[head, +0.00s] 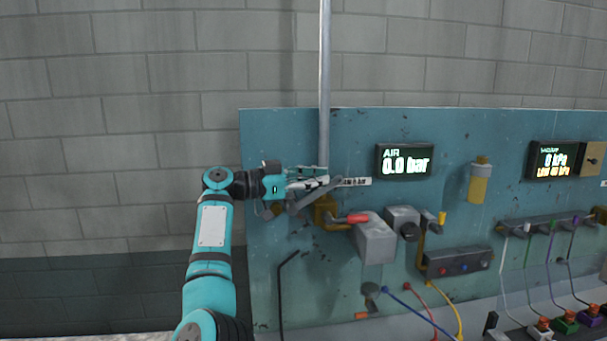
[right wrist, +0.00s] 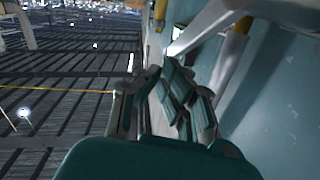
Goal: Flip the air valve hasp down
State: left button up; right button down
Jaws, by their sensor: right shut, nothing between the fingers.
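The brass air valve (head: 325,212) sits at the foot of a grey vertical pipe on the teal panel, with a red-tipped handle (head: 357,218) pointing right. A grey slanted bar (head: 322,192), which may be the hasp, shows just above the valve, partly behind my fingers. My right gripper (head: 318,182) reaches in from the left in front of the pipe, beside the label strip. It is shut and empty. In the right wrist view the fingers (right wrist: 165,98) are beside the panel, with a pale angled part beyond them; contact cannot be told. My left gripper is not in view.
The teal panel (head: 275,150) carries an air display (head: 404,161) reading 0.0 bar, a grey box (head: 375,240), a yellow cylinder (head: 479,180) and a manifold (head: 458,262). Coloured hoses run below. The grey vertical pipe (head: 325,80) rises above the gripper. The left side by the brick wall is clear.

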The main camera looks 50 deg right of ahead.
aim_at(327, 188)
jog(key=shift+s+d+f, duration=0.3)
jog(key=shift+d+f, duration=0.2)
jog(key=shift+f, duration=0.1)
jog(key=shift+s+d+f, duration=0.3)
jog(key=shift+d+f, duration=0.2)
jog(key=shift+f, duration=0.05)
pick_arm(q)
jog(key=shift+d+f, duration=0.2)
pick_arm(e)
jog(key=shift+s+d+f, duration=0.2)
jog(key=shift+f, duration=0.25)
jog(key=shift+s+d+f, duration=0.15)
jog(key=shift+f, duration=0.3)
